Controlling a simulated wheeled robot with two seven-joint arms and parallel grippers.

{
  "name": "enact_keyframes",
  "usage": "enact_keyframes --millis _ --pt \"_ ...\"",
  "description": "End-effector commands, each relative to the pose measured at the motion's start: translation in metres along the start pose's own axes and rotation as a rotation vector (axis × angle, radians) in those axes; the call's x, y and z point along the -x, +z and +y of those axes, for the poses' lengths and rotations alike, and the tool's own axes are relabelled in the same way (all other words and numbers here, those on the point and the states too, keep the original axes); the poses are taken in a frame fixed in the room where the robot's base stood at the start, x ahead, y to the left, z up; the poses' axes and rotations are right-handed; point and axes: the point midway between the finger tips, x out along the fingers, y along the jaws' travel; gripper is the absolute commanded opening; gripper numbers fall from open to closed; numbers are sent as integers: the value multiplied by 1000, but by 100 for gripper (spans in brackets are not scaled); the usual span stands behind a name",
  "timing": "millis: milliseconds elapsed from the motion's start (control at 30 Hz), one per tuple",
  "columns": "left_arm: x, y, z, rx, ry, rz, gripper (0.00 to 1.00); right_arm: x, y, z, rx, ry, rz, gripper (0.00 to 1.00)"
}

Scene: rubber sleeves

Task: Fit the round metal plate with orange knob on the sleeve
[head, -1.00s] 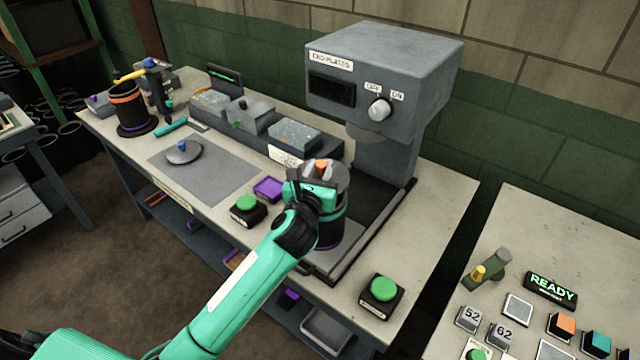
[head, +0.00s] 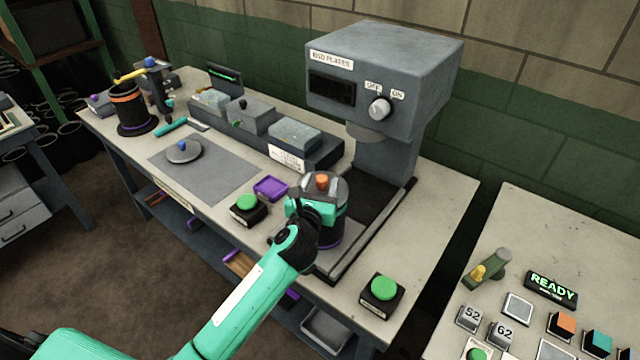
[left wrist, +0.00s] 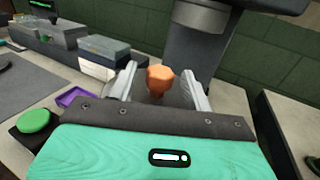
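The round metal plate (head: 338,187) with its orange knob (head: 322,180) lies on top of the dark sleeve (head: 332,232), which stands upright at the machine's base. The sleeve is partly hidden by my left gripper. My left gripper (head: 320,190) is at the plate, its teal body on the near side. In the left wrist view, the orange knob (left wrist: 159,80) shows between the two silver fingers, which are spread with a gap on each side. Whether the plate is fully seated cannot be seen. My right gripper is not in view.
The grey machine (head: 385,75) labelled for end plates overhangs just behind. A green button (head: 247,204) and purple tray (head: 270,189) are left of the sleeve, another green button (head: 383,289) right.

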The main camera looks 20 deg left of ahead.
Motion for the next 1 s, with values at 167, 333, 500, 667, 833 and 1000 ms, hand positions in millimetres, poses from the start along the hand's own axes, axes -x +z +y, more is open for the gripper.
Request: enact_keyframes --millis 167,333,500,667,833,1000 --pt "0 0 0 0 0 0 50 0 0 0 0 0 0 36" --pt "6 2 0 -1 0 1 50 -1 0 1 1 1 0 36" --pt "34 0 0 1 -2 1 50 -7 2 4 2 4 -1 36" --pt "70 0 0 1 -1 2 50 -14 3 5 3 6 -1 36" --pt "99 0 0 -1 -1 1 50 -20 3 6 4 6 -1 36" --pt "116 2 0 0 0 1 50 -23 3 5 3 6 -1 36"
